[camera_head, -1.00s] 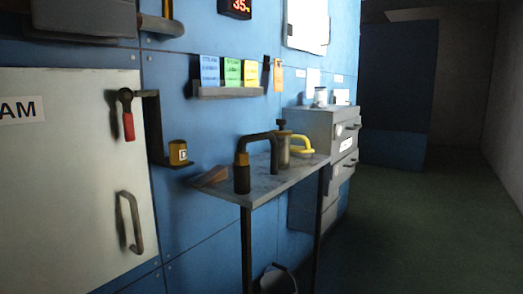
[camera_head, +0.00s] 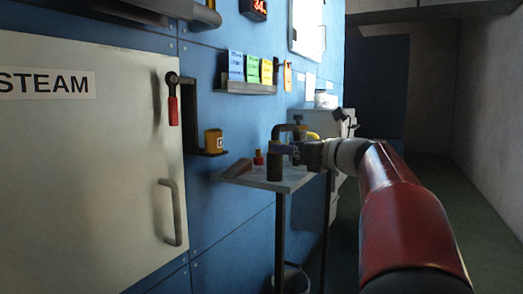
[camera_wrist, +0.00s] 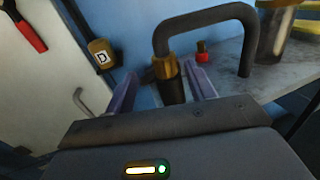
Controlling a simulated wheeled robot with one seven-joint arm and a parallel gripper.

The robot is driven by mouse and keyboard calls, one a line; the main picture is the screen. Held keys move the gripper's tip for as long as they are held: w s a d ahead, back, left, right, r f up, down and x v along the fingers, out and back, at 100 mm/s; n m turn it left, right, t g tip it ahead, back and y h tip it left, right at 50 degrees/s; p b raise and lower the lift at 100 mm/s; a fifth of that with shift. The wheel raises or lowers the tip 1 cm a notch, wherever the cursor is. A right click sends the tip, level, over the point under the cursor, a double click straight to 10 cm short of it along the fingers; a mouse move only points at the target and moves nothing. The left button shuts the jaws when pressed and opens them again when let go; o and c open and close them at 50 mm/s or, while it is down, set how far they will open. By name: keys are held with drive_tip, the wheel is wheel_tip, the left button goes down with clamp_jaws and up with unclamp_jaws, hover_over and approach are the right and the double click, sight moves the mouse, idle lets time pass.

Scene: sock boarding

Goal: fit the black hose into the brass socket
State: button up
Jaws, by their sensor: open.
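The black hose (camera_wrist: 206,15) arches over the small shelf in the wrist view. Its left end meets a brass collar, the brass socket (camera_wrist: 165,68), which sits on a dark upright post (camera_wrist: 171,92). I cannot tell whether the hose end is inside the brass or only against it. The hose's right leg reaches down to the shelf. My gripper (camera_wrist: 161,73) is open, with one finger on each side of the brass and post. In the head view the hose arch (camera_head: 291,127) shows above my gripper (camera_head: 290,149), which hides the brass part.
A small red-topped item (camera_wrist: 203,50) stands close behind the right finger. A metal cylinder (camera_wrist: 285,32) and a yellow curved part (camera_head: 312,136) stand farther along the shelf (camera_head: 248,180). A bucket (camera_head: 290,277) is below.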

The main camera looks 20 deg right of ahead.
drive_tip(key=x, duration=0.7)
drive_tip(key=shift+w+d, duration=0.2)
drive_tip(key=shift+w, duration=0.25)
drive_tip(key=c, duration=1.1)
clamp_jaws()
drive_tip(key=shift+r, duration=0.1)
